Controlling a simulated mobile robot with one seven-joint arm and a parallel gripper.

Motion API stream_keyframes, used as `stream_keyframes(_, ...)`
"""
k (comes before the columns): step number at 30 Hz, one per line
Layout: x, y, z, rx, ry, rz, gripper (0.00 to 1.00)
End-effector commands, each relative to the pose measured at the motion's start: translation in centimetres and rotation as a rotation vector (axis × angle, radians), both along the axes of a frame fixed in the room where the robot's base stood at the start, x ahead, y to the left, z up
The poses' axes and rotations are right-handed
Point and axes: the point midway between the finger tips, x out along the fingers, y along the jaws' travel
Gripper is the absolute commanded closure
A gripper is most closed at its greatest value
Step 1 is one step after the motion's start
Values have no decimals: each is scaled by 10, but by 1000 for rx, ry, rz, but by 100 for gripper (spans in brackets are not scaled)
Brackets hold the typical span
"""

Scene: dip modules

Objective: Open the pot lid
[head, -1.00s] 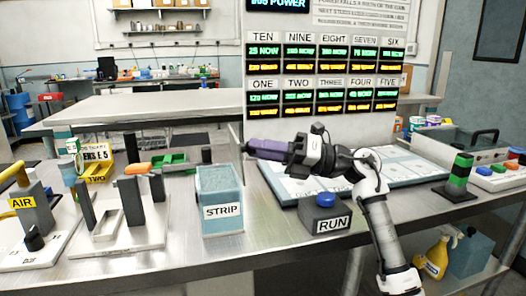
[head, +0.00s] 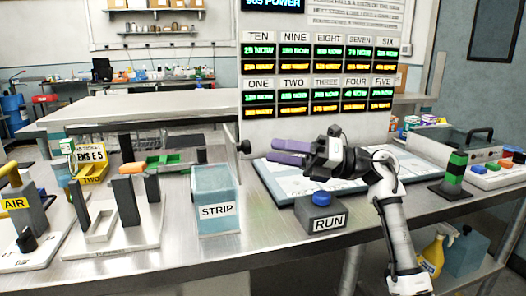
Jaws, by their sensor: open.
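No pot or lid can be made out for certain. A blue-grey box labelled STRIP (head: 216,185) stands on the bench left of centre; I cannot tell whether its top is a lid. My gripper (head: 272,150) has purple fingers pointing left, parted with a gap between them and nothing in it. It is above the pale board (head: 275,175), right of the STRIP box and apart from it. A round black knob (head: 243,146) shows just left of the fingertips, by the tall display panel's lower left edge.
A grey RUN box (head: 327,222) with a blue button stands below my gripper. Left are an upright stand with an orange piece (head: 132,168), a yellow bin (head: 92,173) and the AIR unit (head: 30,215). A green-and-black block (head: 455,172) stands right. Bare bench lies in front.

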Motion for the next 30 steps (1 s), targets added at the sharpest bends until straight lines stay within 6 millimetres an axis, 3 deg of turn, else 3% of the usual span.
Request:
stream_keyframes(6,2,-50,-9,2,2,-3,52)
stream_keyframes(13,3,-81,-14,1,-1,-1,52)
stream_keyframes(24,3,-87,-15,1,-1,1,52)
stream_keyframes(28,-1,-80,-2,11,-14,29,69)
stream_keyframes(30,-11,-68,25,35,-42,91,78)
